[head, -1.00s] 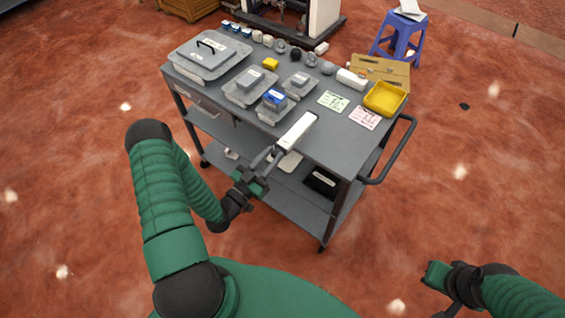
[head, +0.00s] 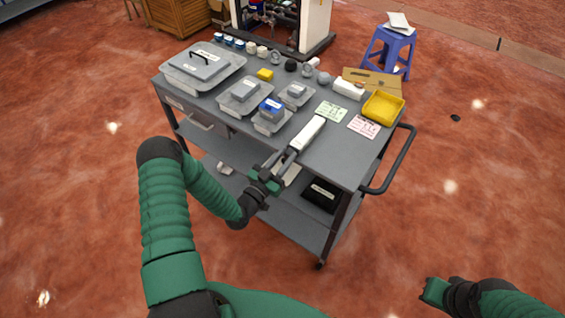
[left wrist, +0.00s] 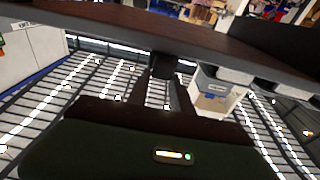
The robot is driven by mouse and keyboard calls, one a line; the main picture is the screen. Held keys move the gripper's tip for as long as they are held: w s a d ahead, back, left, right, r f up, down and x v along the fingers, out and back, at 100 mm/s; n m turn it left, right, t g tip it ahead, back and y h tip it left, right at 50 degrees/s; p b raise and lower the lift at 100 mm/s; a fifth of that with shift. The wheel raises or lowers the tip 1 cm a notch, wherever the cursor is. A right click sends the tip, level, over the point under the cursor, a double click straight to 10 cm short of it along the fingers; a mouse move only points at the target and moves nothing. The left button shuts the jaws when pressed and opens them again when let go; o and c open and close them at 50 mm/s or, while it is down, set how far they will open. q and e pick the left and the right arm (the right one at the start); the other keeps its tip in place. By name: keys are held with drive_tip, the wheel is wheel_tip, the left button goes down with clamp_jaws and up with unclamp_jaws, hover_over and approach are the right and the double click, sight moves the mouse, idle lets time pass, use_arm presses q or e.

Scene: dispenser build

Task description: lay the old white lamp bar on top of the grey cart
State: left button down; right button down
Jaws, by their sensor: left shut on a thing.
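The white lamp bar (head: 308,133) is held at its near end by my left gripper (head: 279,163), which is shut on it. The bar points away from me and to the right, over the front part of the top of the grey cart (head: 338,161). Its far end is close to the green card. I cannot tell whether the bar touches the top or hangs just above it. My left gripper is at the cart's front edge. My right gripper (head: 433,291) is low at the right, away from the cart; its jaw opening is unclear. The left wrist view does not clearly show the bar.
Lidded grey bins (head: 203,65), small tubs (head: 271,115), a green card (head: 331,111), a pink card (head: 363,126), a white box (head: 349,89) and a yellow tray (head: 383,108) occupy the cart top. A handle (head: 402,160) sticks out right. The front right top is bare.

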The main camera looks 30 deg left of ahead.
use_arm(q)
drive_tip(key=shift+w+a+f, duration=0.2)
drive_tip(key=shift+w, duration=0.05)
drive_tip(key=shift+d+r, duration=0.15)
drive_tip(key=shift+d, duration=0.15)
drive_tip(key=c, duration=1.1)
unclamp_jaws()
drive_tip(key=shift+d, duration=0.25)
drive_tip(key=shift+o, duration=0.2)
drive_tip(key=shift+a, duration=0.4)
drive_tip(key=shift+s+d, duration=0.1)
drive_tip(key=shift+d, duration=0.15)
drive_tip(key=s+p, duration=0.1)
drive_tip(key=s, duration=0.8)
drive_tip(key=shift+a, duration=0.45)
